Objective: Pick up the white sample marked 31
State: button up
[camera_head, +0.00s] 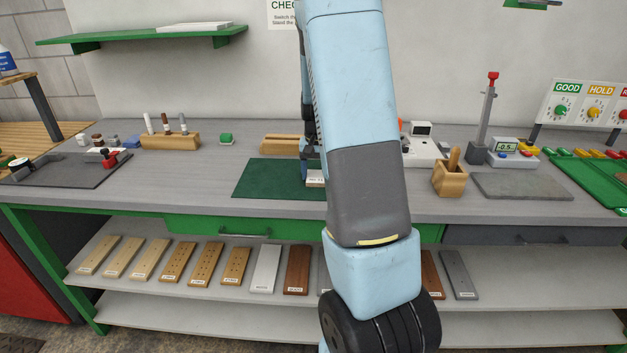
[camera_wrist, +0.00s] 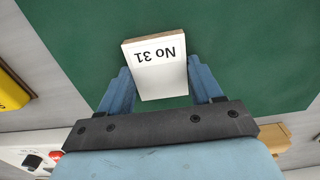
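The white sample marked 31 (camera_wrist: 160,72) is a small white block with "No 31" on its face, upside down in the wrist view. In the head view, the white sample (camera_head: 315,179) shows over the green mat, partly hidden by my arm. My gripper (camera_wrist: 158,64) has one blue finger along each side of the sample, and both appear to touch it. In the head view, my gripper (camera_head: 306,172) is mostly behind my arm. I cannot tell whether the sample rests on the mat or hangs slightly above it.
The green mat (camera_head: 262,180) is clear left of the sample. A wooden block (camera_head: 280,144) lies behind it. A wooden holder (camera_head: 450,180), grey plate (camera_head: 522,186) and green tray (camera_head: 594,178) stand to the right.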

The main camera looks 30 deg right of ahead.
jog(key=c, duration=0.5)
jog(key=shift+c, duration=0.2)
